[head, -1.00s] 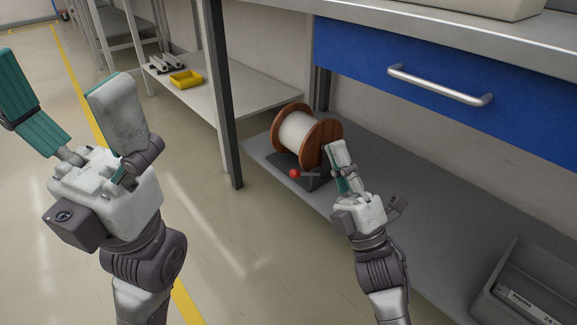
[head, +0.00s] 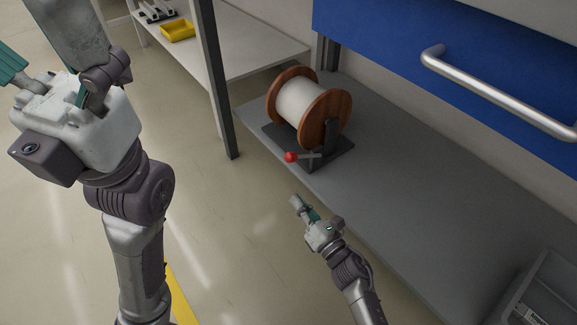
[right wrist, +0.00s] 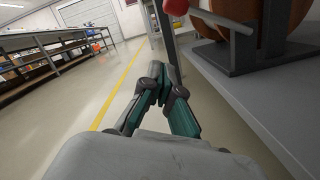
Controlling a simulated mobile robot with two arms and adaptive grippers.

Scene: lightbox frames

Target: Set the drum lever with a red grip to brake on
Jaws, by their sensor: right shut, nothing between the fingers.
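The drum (head: 299,101) has wooden flanges and a white winding. It stands on a dark base plate (head: 341,146) on the grey shelf. Its lever is a short grey bar with a red ball grip (head: 291,157), pointing left in the head view, near the shelf's front edge. In the right wrist view the red grip (right wrist: 176,6) is at the top, partly cut off. My right gripper (head: 296,202) is shut and empty, in front of the shelf edge, below the grip in the picture and apart from it. My left gripper (head: 38,40) is open, at the upper left, its fingers partly cut off.
The grey shelf (head: 395,205) is bare right of the drum, with a grey bin (head: 545,285) at its right end. A blue drawer (head: 400,40) with a metal handle hangs above. A dark post (head: 215,80) stands left of the drum. Open floor lies in front.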

